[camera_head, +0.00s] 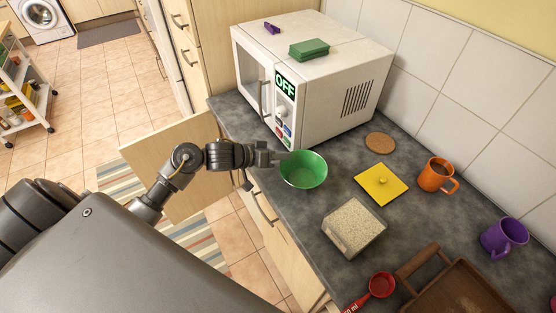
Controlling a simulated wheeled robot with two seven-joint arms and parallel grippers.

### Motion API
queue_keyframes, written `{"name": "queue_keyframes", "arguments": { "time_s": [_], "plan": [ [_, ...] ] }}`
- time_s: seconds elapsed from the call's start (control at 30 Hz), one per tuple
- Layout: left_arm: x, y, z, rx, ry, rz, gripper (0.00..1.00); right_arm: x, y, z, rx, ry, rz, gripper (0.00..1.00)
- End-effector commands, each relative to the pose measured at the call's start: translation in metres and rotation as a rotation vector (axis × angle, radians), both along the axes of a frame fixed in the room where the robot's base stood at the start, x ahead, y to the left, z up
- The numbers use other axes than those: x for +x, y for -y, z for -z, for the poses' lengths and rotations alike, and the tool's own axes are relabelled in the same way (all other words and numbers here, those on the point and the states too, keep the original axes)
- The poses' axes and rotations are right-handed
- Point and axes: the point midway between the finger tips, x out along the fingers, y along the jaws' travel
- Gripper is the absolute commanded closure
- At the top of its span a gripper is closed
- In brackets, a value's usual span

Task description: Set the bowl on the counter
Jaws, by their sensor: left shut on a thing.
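A green bowl (304,170) is upright at the counter's front edge, just in front of the microwave. My left gripper (277,157) reaches in from the left and is shut on the bowl's left rim. The dark grey counter (320,212) lies under and beyond the bowl. I cannot tell whether the bowl's base touches the counter or is slightly above it. My right gripper does not show.
A white microwave (345,75) carries a green block (309,48). Right of the bowl are a cork coaster (380,142), a yellow lid (381,185), a speckled block (354,228), an orange mug (435,175), a purple mug (503,238), a red scoop (381,285) and a wooden tray (455,292).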

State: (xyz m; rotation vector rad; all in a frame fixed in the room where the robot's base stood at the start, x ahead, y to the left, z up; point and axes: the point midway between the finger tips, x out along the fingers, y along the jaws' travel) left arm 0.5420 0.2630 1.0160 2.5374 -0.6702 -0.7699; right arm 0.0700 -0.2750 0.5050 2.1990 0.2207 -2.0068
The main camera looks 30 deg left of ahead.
Motion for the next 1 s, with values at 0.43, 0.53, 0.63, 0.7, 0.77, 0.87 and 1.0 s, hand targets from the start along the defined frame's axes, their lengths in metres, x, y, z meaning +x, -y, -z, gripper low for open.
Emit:
{"name": "queue_keyframes", "arguments": {
  "time_s": [0.43,0.53,0.63,0.7,0.77,0.87,1.0],
  "plan": [
    [0.003,-0.002,0.033,0.000,0.002,-0.002,1.00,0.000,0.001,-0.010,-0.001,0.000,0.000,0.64],
    [0.003,-0.002,0.033,0.000,0.002,-0.002,1.00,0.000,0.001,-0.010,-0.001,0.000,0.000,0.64],
    [0.003,-0.002,0.035,0.001,0.000,-0.002,0.89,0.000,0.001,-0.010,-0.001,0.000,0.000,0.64],
    [0.003,-0.002,0.035,0.001,0.000,-0.002,0.80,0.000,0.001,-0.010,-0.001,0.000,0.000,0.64],
    [0.003,-0.002,0.035,0.001,0.000,-0.002,0.72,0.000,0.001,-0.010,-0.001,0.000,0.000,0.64],
    [0.003,-0.002,0.035,0.001,0.000,-0.002,0.71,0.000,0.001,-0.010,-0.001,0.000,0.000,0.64],
    [0.003,-0.002,0.035,0.001,0.000,-0.002,0.71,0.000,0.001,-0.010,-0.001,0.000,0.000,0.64]
  ]
}}
